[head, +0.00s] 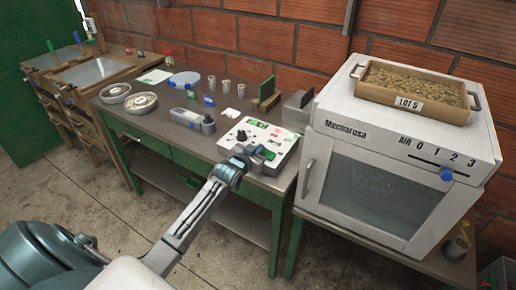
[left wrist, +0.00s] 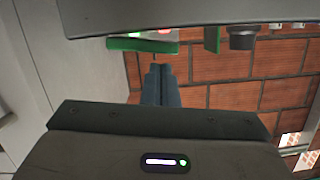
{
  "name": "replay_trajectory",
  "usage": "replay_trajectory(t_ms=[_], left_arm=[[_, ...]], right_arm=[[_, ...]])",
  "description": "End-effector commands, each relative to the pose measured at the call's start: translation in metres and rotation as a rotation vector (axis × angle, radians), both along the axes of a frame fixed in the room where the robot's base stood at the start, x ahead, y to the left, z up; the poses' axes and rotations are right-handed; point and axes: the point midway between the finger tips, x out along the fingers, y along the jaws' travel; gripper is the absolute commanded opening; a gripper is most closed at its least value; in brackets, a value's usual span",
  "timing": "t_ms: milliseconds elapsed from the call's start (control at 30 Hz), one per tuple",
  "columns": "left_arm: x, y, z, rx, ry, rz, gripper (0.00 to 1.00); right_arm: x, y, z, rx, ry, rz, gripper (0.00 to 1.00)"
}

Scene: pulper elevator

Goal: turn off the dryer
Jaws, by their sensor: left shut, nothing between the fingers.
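The white dryer (head: 365,190), marked Mecharosa, stands at the right with its glass door shut. Its front carries an AIR scale marked 0 to 3, with a blue knob (head: 446,174) on a slot below; the knob sits toward the right part, roughly under the 2. My left gripper (head: 264,153) is shut and empty, at the front of a white control box on the bench, well left of the knob. Its closed fingers show in the left wrist view (left wrist: 161,85), where the knob cannot be made out. My right gripper is not in view.
A wooden tray (head: 410,105) of beans labelled LOT 5 lies on the dryer. The white control box (head: 283,143) with coloured buttons is close to my left gripper. The bench (head: 155,112) also holds bowls, a scale and small cups. Floor is clear in front.

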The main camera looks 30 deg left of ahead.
Motion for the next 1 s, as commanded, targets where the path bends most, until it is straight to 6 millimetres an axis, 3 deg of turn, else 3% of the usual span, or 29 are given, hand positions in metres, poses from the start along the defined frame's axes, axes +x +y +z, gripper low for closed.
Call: replay_trajectory(t_ms=[433, 633, 1000], left_arm=[[-0.001, 0.001, -0.007, -0.003, 0.001, 0.000, 0.00], [0.000, 0.006, -0.017, -0.133, 0.001, 0.000, 0.00], [0.002, 0.006, -0.003, -0.123, -0.001, 0.001, 0.00]], right_arm=[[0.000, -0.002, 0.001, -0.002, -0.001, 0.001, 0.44], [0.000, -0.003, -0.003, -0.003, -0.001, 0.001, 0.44], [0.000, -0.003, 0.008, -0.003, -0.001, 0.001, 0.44]])
